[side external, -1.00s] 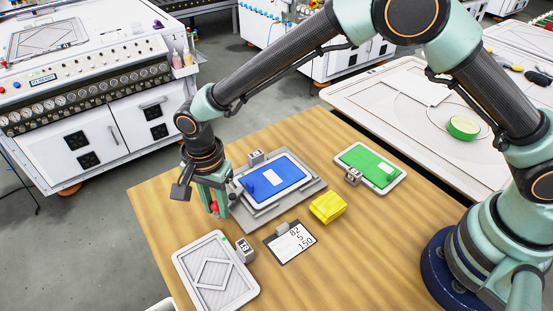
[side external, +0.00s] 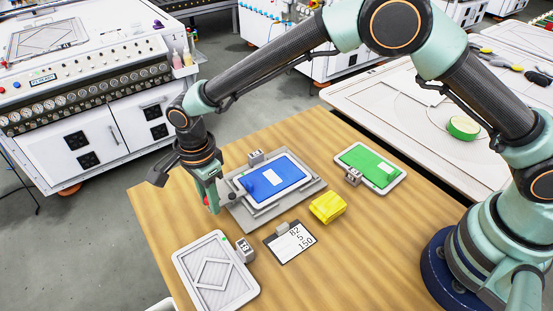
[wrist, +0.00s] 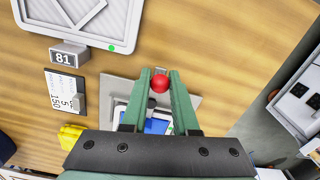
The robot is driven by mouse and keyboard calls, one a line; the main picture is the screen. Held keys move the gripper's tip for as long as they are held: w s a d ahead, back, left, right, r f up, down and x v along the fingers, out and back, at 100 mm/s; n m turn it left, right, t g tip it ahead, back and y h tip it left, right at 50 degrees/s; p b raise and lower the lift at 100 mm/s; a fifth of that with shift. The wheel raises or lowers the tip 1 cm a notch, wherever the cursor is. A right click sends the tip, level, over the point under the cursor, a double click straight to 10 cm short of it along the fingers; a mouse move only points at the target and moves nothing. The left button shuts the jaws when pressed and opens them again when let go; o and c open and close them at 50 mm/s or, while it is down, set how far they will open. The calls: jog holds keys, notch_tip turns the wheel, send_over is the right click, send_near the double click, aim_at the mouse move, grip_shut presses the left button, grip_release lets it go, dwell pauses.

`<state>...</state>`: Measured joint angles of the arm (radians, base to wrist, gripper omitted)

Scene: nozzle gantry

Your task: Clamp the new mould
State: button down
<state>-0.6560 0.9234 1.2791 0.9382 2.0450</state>
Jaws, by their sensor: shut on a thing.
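The blue mould (side external: 274,178) in its white frame lies on the grey base plate (side external: 262,218) on the wooden table. A small clamp (side external: 236,192) stands at the plate's left edge, partly hidden by my fingers. My gripper (side external: 212,202) is at the left of the plate, its fingers pointing down. In the wrist view my gripper (wrist: 160,82) is shut on a red ball knob (wrist: 160,84), which sits between the fingertips. The blue mould (wrist: 158,126) shows behind the fingers, mostly hidden. Whether the clamp presses on the mould is too small to tell.
A grey mould (side external: 215,270) with a number tag (side external: 244,250) lies at the front left. A green mould (side external: 371,166) lies at the back right. A yellow block (side external: 328,207) and a number card (side external: 290,242) lie in front of the plate. The table's left side is bare.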

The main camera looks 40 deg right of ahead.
jog(key=c, duration=0.7)
grip_release()
jog(key=shift+r, duration=0.1)
notch_tip(320, 180, up, 12)
